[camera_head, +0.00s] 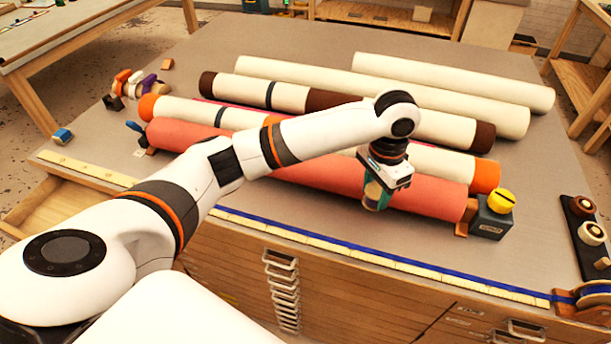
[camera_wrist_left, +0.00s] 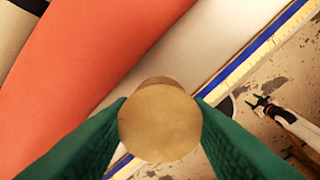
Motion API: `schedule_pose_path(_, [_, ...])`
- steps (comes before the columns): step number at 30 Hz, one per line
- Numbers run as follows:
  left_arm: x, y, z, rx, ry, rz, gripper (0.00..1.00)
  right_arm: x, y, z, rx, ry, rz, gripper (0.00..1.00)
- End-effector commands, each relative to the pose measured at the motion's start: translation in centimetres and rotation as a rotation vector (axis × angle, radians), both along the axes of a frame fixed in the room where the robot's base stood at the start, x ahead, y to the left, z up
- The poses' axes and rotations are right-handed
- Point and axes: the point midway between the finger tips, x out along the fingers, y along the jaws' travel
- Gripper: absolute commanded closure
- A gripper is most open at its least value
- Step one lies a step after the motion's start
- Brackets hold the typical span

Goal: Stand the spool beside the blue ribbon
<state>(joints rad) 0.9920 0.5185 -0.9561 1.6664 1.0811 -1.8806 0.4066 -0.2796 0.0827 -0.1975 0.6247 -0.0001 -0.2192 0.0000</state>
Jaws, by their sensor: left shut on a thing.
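My left gripper (camera_head: 377,198) is over the front of the table, just in front of the coral roll. Its green fingers are shut on the spool (camera_wrist_left: 160,122), whose round tan end shows between them in the left wrist view. In the head view the fingers hide most of the spool. The blue ribbon (camera_head: 340,243) lies stretched along the table's front edge, beside a pale measuring strip; it also shows in the left wrist view (camera_wrist_left: 262,47). My right gripper (camera_wrist_left: 262,106) shows small in the left wrist view, empty, its fingers apart, beyond the table edge.
The coral roll (camera_head: 310,172) lies behind the ribbon, with several white and banded rolls behind it. A grey block with a yellow top (camera_head: 500,202) stands at the coral roll's right end. A ribbon reel (camera_head: 594,297) sits at the front right corner. A narrow grey strip before the coral roll is free.

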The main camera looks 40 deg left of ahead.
Motion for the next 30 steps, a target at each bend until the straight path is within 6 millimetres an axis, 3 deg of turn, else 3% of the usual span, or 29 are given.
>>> schedule_pose_path(5, [0.0, 0.0, -0.7, 0.001, 0.002, 0.001, 0.8, -0.7, 0.0, 0.2, 0.0, 0.009, 0.0, 0.51])
schedule_pose_path(13, [-0.1, 0.1, -5.4, 0.001, 0.002, 0.001, 0.8, -3.4, -0.1, 1.1, -0.002, 0.048, 0.001, 0.51])
schedule_pose_path(24, [-0.2, 0.0, -9.6, 0.0, 0.001, 0.001, 0.8, -1.2, 0.3, 2.1, 0.004, 0.015, 0.002, 0.51])
schedule_pose_path(30, [-0.1, 0.0, -10.1, 0.0, -0.001, 0.0, 0.8, -1.3, 0.5, 2.0, 0.005, 0.018, 0.002, 0.51])
